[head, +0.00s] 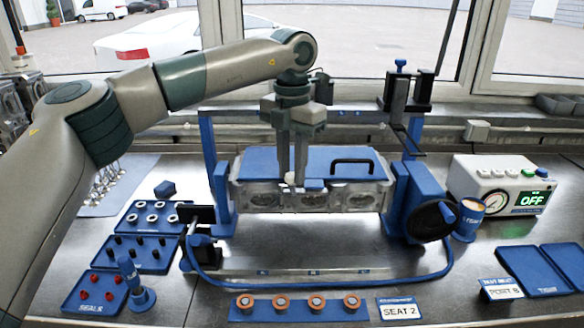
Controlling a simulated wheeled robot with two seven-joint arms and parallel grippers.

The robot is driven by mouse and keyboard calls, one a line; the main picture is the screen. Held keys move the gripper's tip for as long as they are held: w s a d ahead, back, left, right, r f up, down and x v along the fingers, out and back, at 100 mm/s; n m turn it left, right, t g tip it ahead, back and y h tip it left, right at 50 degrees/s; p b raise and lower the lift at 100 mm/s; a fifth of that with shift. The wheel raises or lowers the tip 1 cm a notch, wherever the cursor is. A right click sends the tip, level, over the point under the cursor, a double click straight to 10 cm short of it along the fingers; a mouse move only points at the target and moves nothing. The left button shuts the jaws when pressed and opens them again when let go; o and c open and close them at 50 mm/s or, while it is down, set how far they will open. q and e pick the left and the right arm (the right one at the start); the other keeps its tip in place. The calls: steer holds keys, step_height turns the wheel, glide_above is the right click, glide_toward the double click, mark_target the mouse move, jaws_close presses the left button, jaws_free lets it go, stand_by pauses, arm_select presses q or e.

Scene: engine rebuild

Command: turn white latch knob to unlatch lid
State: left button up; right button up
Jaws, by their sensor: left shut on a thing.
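My left gripper (293,180) points straight down at the front edge of the engine part. It is shut on a small white knob (289,180), of which only a little shows between and beside the fingertips. The knob sits at the front edge of a blue lid (240,164) with a black handle (352,163). The lid lies flat on a grey metal cylinder head (255,197) held in a blue stand. The knob's turn angle cannot be made out. A small pale blue block (314,185) is just right of the fingers. My right gripper is not in view.
A blue frame (208,170) with a crossbar stands around the cylinder head. A black handwheel (436,220) is at its right. Blue trays (137,255) lie left, a gauge box (497,186) right, and a rack of copper-coloured rings (298,307) in front.

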mark_target(292, 175)
arm_select(q)
steer(key=shift+r+m, duration=0.1)
steer(key=shift+m, duration=0.5)
steer(key=shift+w, duration=0.1)
steer(key=o, duration=1)
step_height(292, 175, up, 17)
steer(key=shift+r+b, duration=0.2)
steer(key=shift+b, duration=0.25)
